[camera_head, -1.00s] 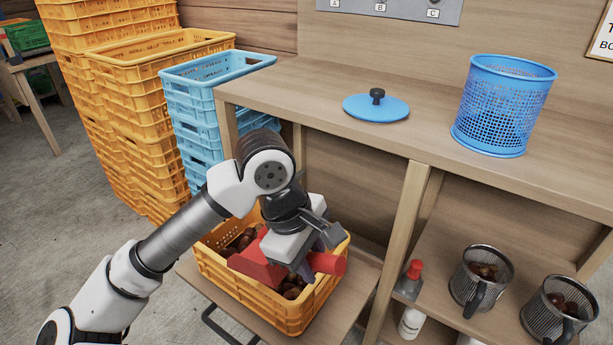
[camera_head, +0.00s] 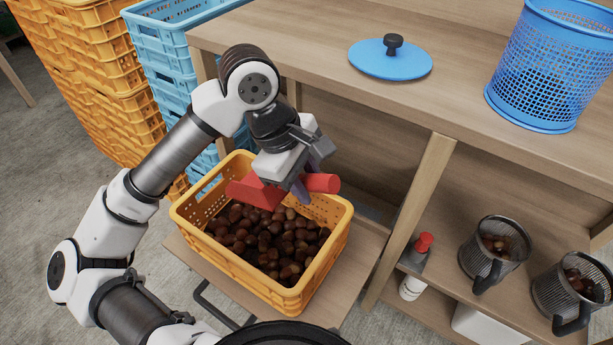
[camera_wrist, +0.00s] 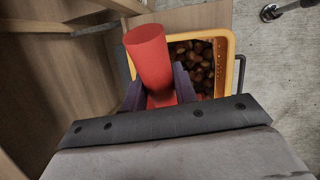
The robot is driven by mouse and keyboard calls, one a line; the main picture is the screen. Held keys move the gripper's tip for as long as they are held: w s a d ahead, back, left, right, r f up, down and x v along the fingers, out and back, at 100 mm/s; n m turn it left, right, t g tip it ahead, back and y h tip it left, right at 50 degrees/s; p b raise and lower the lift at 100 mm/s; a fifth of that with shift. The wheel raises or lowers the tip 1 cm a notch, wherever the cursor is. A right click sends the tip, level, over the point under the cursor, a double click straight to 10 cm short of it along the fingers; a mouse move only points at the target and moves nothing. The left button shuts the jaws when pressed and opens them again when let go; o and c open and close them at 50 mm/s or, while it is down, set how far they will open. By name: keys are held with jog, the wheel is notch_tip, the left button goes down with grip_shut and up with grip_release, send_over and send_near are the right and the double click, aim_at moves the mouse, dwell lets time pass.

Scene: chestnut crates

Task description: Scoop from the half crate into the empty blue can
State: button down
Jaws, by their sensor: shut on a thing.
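My gripper (camera_head: 302,183) is shut on the handle of a red scoop (camera_head: 254,193). It holds the scoop above the back part of the yellow half crate (camera_head: 250,286). Whether the scoop's bowl holds anything cannot be seen. Brown chestnuts (camera_head: 268,243) lie in the crate. In the wrist view the red handle (camera_wrist: 149,57) sits between the fingers, with the crate rim (camera_wrist: 234,72) beyond. The blue mesh can (camera_head: 548,70) stands upright on the bench top at the right, apart from my gripper. It looks empty through its mesh.
A blue lid (camera_head: 390,62) with a black knob lies on the bench top (camera_head: 455,105). Yellow crates (camera_head: 90,85) and blue crates (camera_head: 165,60) are stacked at the left.

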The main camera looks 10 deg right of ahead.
jog(key=shift+t+y, duration=0.4)
jog(key=shift+y, duration=0.1)
jog(key=w+a+f+b, duration=0.1)
jog(key=w+f+b, duration=0.1)
jog(key=f, duration=0.5)
jog(key=w+a+f+b, duration=0.1)
jog(key=f+b, duration=0.3)
jog(key=f, duration=0.4)
jog(key=w+a+f+b, duration=0.2)
jog(key=a+f+b, duration=0.1)
jog(key=f, duration=0.4)
jog(key=shift+w+a+f, duration=0.15)
jog(key=shift+w+a, duration=0.1)
jog(key=shift+w, duration=0.05)
jog(key=s+d+r+t+y+p, duration=0.1)
jog(key=s+d+r+p, duration=0.1)
jog(key=r, duration=0.6)
jog(key=s+d+r+t+y+p, duration=0.1)
jog(key=s+d+r+p, duration=0.1)
jog(key=r, duration=0.6)
jog(key=shift+s+d+p, duration=0.25)
jog(key=shift+p, duration=0.45)
jog(key=shift+s, duration=0.1)
